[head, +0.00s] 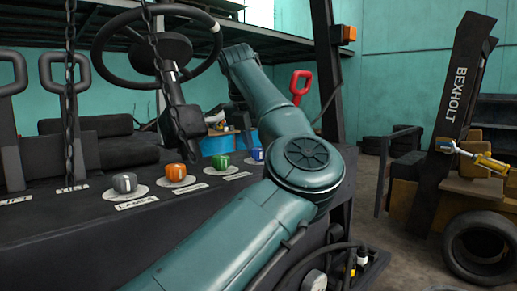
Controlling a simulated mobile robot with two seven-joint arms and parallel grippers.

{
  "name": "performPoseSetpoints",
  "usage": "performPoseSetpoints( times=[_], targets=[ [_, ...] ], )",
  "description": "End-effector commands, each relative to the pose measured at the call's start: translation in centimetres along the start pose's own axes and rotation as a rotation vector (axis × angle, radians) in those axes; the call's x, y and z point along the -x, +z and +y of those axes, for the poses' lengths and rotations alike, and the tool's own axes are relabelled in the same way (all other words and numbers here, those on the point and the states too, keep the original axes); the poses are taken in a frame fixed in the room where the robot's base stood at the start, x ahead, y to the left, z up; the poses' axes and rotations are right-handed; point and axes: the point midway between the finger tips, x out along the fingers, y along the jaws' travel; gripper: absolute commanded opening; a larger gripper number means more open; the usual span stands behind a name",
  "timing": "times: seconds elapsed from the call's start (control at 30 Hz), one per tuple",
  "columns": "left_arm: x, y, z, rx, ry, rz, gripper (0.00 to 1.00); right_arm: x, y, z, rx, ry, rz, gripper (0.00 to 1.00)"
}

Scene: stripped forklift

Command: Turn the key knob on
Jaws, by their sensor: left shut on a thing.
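A row of round knobs sits on the dark dashboard (80,215): a grey knob (124,183), an orange knob (175,172), a green knob (221,162) and a blue knob (257,153). The label by the grey knob reads LAMPS; the other labels are too small to read, so I cannot tell which is the key knob by name. My left gripper (246,135) points down at the blue knob, shut on it as far as I can see. My own forearm and elbow partly hide the fingers and the knob. My right gripper is not in view.
A black steering wheel (101,55) and its column stand behind the knobs. Hanging chains (69,100) and dark levers (10,130) are at the left. A red handle (300,85) rises behind my arm. A yellow machine (470,190) and tires (484,248) stand at the right.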

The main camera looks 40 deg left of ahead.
Motion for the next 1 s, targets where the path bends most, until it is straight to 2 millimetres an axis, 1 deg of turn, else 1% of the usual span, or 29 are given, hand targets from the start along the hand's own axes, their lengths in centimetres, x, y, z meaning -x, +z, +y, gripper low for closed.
performPoseSetpoints(
  times=[0.2, 0.5, 0.7, 1.0],
  targets=[
    [0.07, 0.06, 0.17, -0.18, -0.075, -0.005, 0.11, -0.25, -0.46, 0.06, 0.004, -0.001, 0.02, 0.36],
    [0.1, 0.11, 0.31, -0.369, -0.152, -0.004, 0.11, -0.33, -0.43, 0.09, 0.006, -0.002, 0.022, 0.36],
    [0.11, 0.14, 0.3, -0.44, -0.181, -0.004, 0.11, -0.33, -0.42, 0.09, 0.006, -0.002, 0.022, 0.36],
    [0.11, 0.16, 0.31, -0.476, -0.195, -0.004, 0.11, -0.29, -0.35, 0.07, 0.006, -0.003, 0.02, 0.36]
  ],
)
